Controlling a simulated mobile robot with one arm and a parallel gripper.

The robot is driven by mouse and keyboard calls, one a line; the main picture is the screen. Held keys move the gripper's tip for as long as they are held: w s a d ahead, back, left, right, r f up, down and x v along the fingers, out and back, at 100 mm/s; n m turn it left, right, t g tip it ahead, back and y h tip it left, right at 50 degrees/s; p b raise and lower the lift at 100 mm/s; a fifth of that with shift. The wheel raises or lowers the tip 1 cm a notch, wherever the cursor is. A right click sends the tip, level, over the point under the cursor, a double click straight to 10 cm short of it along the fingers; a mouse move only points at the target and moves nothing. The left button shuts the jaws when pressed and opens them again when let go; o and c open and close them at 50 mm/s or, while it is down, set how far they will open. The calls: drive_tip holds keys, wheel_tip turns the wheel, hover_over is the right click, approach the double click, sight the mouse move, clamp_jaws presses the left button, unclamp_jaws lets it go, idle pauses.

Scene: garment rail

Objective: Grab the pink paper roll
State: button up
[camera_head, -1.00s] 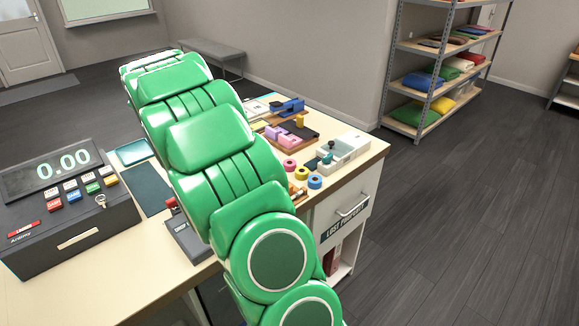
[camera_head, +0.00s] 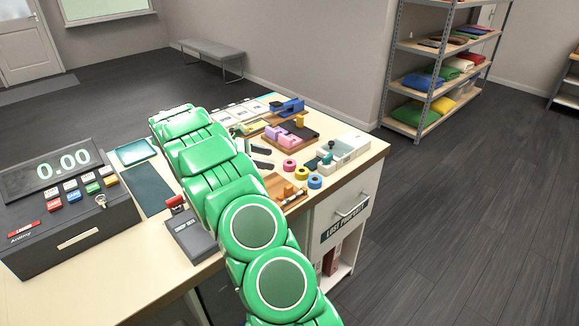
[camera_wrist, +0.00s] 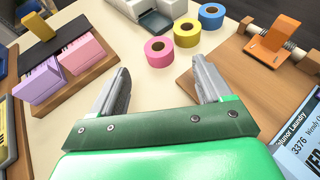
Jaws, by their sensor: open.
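The pink paper roll (camera_head: 289,167) lies on the counter beside a yellow roll (camera_head: 302,173) and a blue roll (camera_head: 314,181). In the wrist view the pink roll (camera_wrist: 159,51) lies flat, beyond and between my fingertips, with its dark core facing up. The yellow roll (camera_wrist: 187,33) and blue roll (camera_wrist: 211,16) lie in a row to its upper right. My gripper (camera_wrist: 163,80) is open and empty, its two grey fingers apart, short of the pink roll and not touching it.
A wooden board with pink and purple ticket blocks (camera_wrist: 78,54) stands left of the roll. A wooden board with an orange clamp (camera_wrist: 273,42) lies right. A pale grey tray (camera_wrist: 150,12) is behind the rolls. A cash register (camera_head: 66,218) sits at the counter's left.

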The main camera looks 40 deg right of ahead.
sight(290, 162)
drive_tip(key=shift+x, duration=3.75)
drive_tip(key=shift+w+d+r, duration=0.1)
drive_tip(key=shift+d+r, duration=0.05)
drive_tip(key=c, duration=1.1)
